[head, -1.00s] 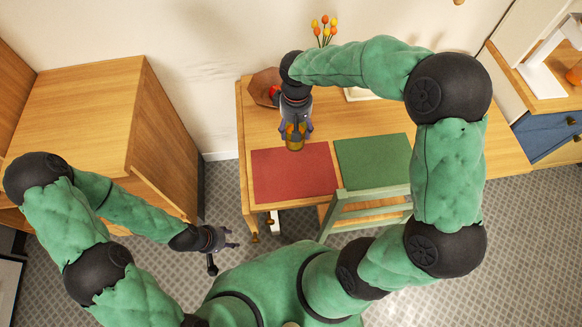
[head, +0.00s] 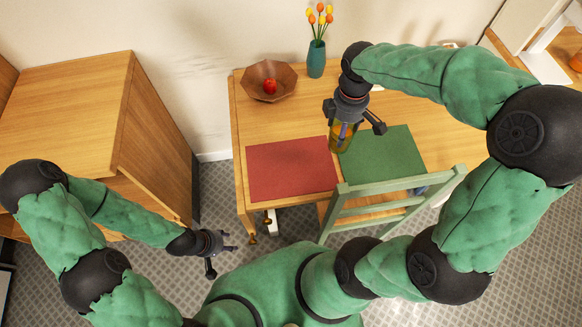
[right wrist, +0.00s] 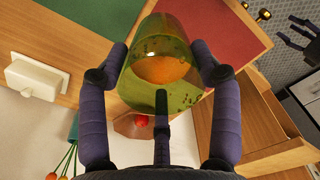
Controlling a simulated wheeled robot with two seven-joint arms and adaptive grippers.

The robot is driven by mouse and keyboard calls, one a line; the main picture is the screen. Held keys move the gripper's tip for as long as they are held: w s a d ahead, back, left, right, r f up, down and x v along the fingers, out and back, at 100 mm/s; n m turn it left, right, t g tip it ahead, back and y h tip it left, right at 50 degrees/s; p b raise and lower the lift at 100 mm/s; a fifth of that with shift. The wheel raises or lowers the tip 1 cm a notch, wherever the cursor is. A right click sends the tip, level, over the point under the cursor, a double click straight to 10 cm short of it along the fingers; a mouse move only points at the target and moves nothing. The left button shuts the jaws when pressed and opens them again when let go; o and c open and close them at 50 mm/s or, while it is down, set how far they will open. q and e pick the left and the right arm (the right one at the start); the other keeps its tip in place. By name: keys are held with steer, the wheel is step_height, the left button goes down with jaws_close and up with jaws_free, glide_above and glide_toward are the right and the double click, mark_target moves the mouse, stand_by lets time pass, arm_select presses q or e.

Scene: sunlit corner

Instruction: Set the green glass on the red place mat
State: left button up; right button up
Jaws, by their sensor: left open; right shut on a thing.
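The green glass (head: 342,138) is see-through, with orange showing inside it in the right wrist view (right wrist: 165,70). My right gripper (head: 350,118) is shut on it, with dark fingers on both sides. In the head view the glass appears over the gap between the mats, at the green mat's back left corner. I cannot tell its height above the table. The red place mat (head: 290,168) lies flat and bare at the table's front left; it also shows in the right wrist view (right wrist: 238,30). My left gripper (head: 222,243) is open and empty, left of the table over the floor.
The green mat (head: 385,155) lies right of the red one. A green chair (head: 395,200) stands at the table's front. Behind are a wooden bowl (head: 283,76) with a red apple (head: 269,87) and a teal vase (head: 316,60) of tulips. A wooden cabinet (head: 75,100) stands left.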

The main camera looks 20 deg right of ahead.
steer(key=shift+a+f, duration=0.25)
steer(key=shift+a, duration=0.05)
steer(key=shift+w+a+f+b, duration=0.95)
steer(key=shift+a+f+b, duration=0.25)
steer(key=shift+a+f, duration=0.85)
steer(key=shift+w+a+f+b, duration=0.95)
steer(key=shift+a+f+b, duration=0.2)
steer(key=shift+a+f, duration=0.85)
steer(key=shift+w+a+f+b, duration=0.95)
steer(key=shift+a+f+b, duration=0.25)
steer(key=shift+a+f, duration=0.85)
steer(key=shift+d+f, duration=0.15)
steer(key=shift+f, duration=0.1)
steer(key=o, duration=1.5)
step_height(320, 180, up, 12)
steer(key=p, duration=0.4)
steer(key=shift+r+p, duration=0.1)
steer(key=shift+p, duration=0.2)
